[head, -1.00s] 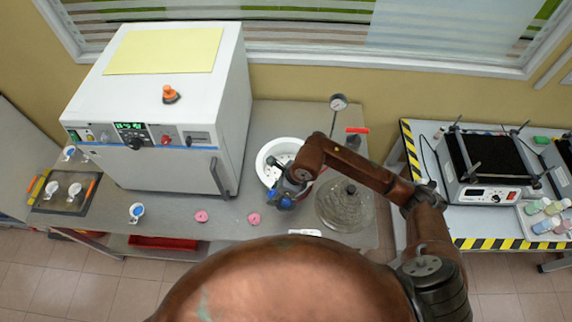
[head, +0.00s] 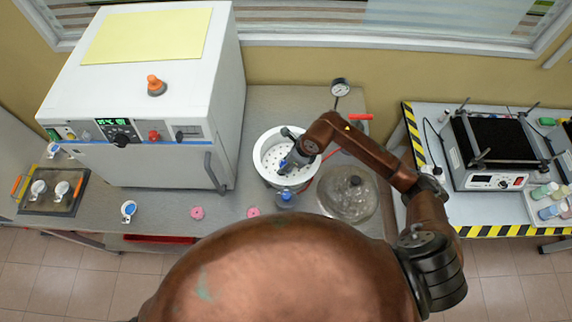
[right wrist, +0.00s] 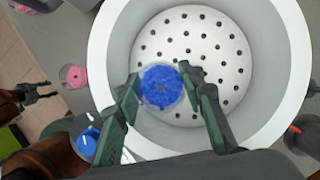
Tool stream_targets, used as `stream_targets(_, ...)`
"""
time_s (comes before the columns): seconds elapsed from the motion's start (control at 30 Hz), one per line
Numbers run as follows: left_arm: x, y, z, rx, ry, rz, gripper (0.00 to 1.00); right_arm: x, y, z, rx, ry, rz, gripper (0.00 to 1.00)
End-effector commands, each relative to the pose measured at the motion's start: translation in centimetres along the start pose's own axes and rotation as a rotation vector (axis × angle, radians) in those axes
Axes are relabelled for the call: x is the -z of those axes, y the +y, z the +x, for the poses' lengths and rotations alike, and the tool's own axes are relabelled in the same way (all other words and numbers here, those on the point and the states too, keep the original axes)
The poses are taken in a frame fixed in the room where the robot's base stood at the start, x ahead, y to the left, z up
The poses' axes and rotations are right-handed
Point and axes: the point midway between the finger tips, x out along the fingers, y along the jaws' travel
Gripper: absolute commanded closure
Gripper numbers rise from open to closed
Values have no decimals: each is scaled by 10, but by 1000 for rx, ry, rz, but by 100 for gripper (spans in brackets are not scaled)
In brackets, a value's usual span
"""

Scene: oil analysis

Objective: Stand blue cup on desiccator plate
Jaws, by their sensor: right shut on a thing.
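The blue cup (right wrist: 162,88) is between the fingers of my right gripper (right wrist: 166,87), which is shut on it. The white perforated desiccator plate (right wrist: 222,52) lies inside the round white desiccator (right wrist: 295,60), and the cup is over the plate's near part. I cannot tell whether the cup's base touches the plate. In the head view my right gripper (head: 290,162) reaches into the desiccator (head: 262,165) and hides most of the cup. My left gripper (right wrist: 42,92) shows at the left of the right wrist view, empty, with its fingers apart.
A glass lid (head: 348,195) lies right of the desiccator. A gauge (head: 340,87) stands behind. A white oven (head: 150,110) is at left.

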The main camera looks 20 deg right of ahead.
Motion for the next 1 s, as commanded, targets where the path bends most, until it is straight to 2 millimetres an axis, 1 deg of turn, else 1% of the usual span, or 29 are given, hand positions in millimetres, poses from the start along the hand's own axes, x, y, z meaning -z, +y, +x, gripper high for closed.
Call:
stream_targets(0.17, -7, 1, 6, -1, -8, -2, 60, 4, -4, 8, -1, -1, -1, 89)
stream_targets(0.33, -16, 2, 22, -2, -17, -3, 60, 20, -11, 31, -2, 0, 4, 89)
stream_targets(0.43, -15, 2, 29, -2, -16, -2, 60, 25, -11, 44, -2, -1, 4, 89)
stream_targets(0.57, -10, 3, 29, -2, -11, -2, 60, 25, -12, 46, 1, 0, 1, 89)
stream_targets(0.8, -13, 3, 30, -3, -13, -2, 60, 26, -12, 46, 2, 0, 2, 89)
stream_targets(0.83, -13, 3, 30, -3, -13, -2, 60, 26, -12, 46, 2, 0, 2, 63)
stream_targets(1.0, -12, 3, 29, -2, -11, -2, 60, 27, -12, 45, 2, 0, 4, 51)
